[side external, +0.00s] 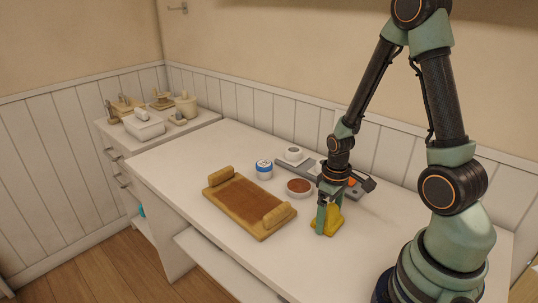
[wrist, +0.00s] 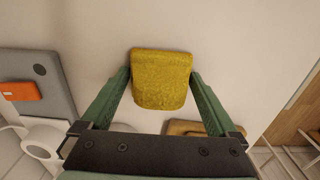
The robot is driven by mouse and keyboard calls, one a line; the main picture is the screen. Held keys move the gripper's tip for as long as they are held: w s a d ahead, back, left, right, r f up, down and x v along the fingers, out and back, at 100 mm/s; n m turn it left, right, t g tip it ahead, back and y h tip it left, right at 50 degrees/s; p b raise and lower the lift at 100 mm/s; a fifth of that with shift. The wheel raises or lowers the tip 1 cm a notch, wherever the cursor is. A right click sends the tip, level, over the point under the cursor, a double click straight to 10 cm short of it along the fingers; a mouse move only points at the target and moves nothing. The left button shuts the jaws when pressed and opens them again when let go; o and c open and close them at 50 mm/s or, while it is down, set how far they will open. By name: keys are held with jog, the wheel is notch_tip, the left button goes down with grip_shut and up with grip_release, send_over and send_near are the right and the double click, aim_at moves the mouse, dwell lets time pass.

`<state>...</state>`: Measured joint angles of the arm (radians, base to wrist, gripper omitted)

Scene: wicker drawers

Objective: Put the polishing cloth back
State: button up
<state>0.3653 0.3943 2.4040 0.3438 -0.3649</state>
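The polishing cloth is a yellow, thick folded pad (side external: 329,222) on the white table, to the right of the wooden tray. In the wrist view the cloth (wrist: 161,80) lies between the two green fingers of my gripper (wrist: 161,72), its far edge reaching past the fingertips. My gripper (side external: 324,218) points down at the cloth and hides part of it in the side view. The fingers stand wide apart, one on each side of the cloth, very close to its edges; contact is not clear.
A wooden tray (side external: 236,205) with raised ends lies left of my gripper. A blue-and-white jar (side external: 264,169), a round dish with brown contents (side external: 299,187) and a grey board (side external: 284,163) stand behind. A side cabinet (side external: 165,140) carries several small items. The table's front is clear.

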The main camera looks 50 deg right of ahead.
aim_at(330, 205)
jog(key=shift+r, duration=0.15)
notch_tip(330, 205, up, 12)
jog(key=shift+r, duration=0.1)
jog(key=w+a+r+t, duration=0.2)
jog(key=a+r+t, duration=0.3)
jog(key=a+r, duration=0.5)
notch_tip(330, 205, up, 2)
jog(key=shift+r+t, duration=0.15)
jog(key=shift+t, duration=0.15)
jog(key=shift+a, duration=0.1)
dwell(1.2)
